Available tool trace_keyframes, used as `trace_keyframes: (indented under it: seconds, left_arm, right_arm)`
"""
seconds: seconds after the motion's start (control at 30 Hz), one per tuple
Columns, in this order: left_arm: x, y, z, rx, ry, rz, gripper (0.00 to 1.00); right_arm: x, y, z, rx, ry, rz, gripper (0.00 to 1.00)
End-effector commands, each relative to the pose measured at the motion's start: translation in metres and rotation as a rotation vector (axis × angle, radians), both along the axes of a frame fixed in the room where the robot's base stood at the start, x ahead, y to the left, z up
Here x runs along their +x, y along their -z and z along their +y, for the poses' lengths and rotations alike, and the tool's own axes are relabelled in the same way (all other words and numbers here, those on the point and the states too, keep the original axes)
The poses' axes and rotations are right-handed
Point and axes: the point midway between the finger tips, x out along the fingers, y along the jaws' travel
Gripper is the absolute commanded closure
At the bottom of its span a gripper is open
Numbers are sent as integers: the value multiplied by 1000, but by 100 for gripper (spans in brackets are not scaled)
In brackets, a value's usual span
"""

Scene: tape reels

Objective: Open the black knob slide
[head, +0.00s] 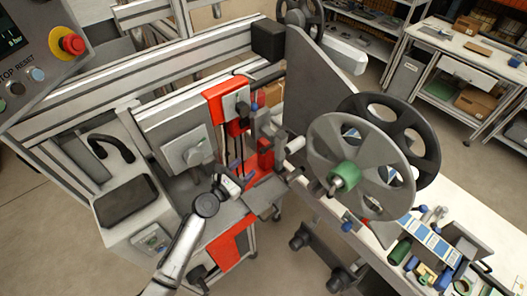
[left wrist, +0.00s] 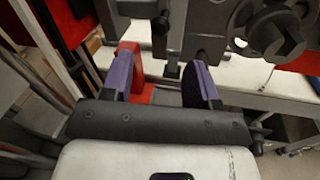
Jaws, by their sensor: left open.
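My left gripper (head: 232,184) is at the middle of the machine in the head view, in front of the red and grey parts. In the left wrist view the left gripper (left wrist: 160,78) has its two purple-lined fingers spread apart, with nothing held between them. A dark lobed knob (left wrist: 276,36) is at the upper right of that view, beyond and to the right of the fingers. A grey bracket with a small dark piece (left wrist: 162,22) stands beyond the gap. I cannot tell which part is the black knob slide. My right gripper is not in view.
A large grey reel (head: 390,165) with a green hub stands right of the gripper, before a black reel (head: 425,140). A red guard (head: 228,98) is above the gripper. A white table (head: 375,232) with small parts is at lower right. A control panel (head: 35,50) is at upper left.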

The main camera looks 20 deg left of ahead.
Motion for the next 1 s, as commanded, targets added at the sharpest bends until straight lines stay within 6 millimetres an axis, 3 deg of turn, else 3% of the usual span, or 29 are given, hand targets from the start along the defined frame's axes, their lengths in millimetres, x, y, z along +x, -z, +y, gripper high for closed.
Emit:
trace_keyframes:
  seconds: [0.2,0.5,0.7,1.0]
  left_arm:
    - [41,1,-14,2,1,-1,46]
    - [82,1,-28,2,2,0,46]
    - [95,1,-32,4,1,0,46]
    - [98,0,-33,5,2,1,46]
  right_arm:
    - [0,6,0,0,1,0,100]
    - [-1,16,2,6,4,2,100]
    - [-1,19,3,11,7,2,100]
    - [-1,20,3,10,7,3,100]
